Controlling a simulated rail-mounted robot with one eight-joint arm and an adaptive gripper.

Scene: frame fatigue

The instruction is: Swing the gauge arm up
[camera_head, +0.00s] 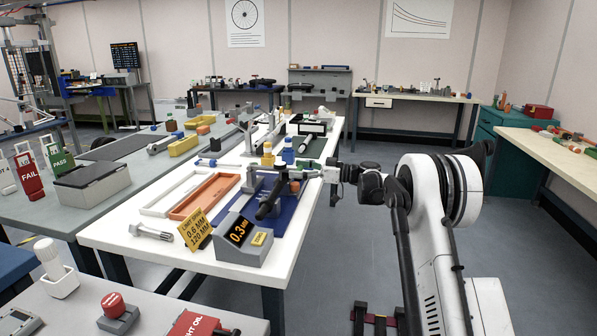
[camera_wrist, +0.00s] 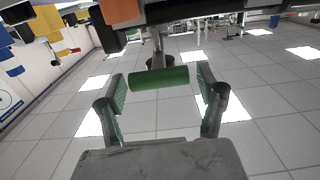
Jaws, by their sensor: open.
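In the wrist view a green cylinder (camera_wrist: 160,78) on a metal stem (camera_wrist: 158,48) lies crosswise between the fingertips of my gripper (camera_wrist: 160,88). It looks like the handle of the gauge arm. The fingers are spread, with gaps on both sides of the handle. In the head view my gripper (camera_head: 318,172) is at the right edge of the white table, beside a fixture with a blue base (camera_head: 292,212), a black cylinder (camera_head: 268,205) and an orange piece (camera_head: 295,186). The handle is hard to make out there. A grey readout box (camera_head: 240,252) shows 0.3 MM.
On the white table (camera_head: 130,238) are a yellow limit sign (camera_head: 195,230), a bolt (camera_head: 153,231), an orange tray (camera_head: 205,194) and a white tray (camera_head: 162,203). In the wrist view an orange block (camera_wrist: 121,11) and dark parts are close above the handle. The floor to the right is clear.

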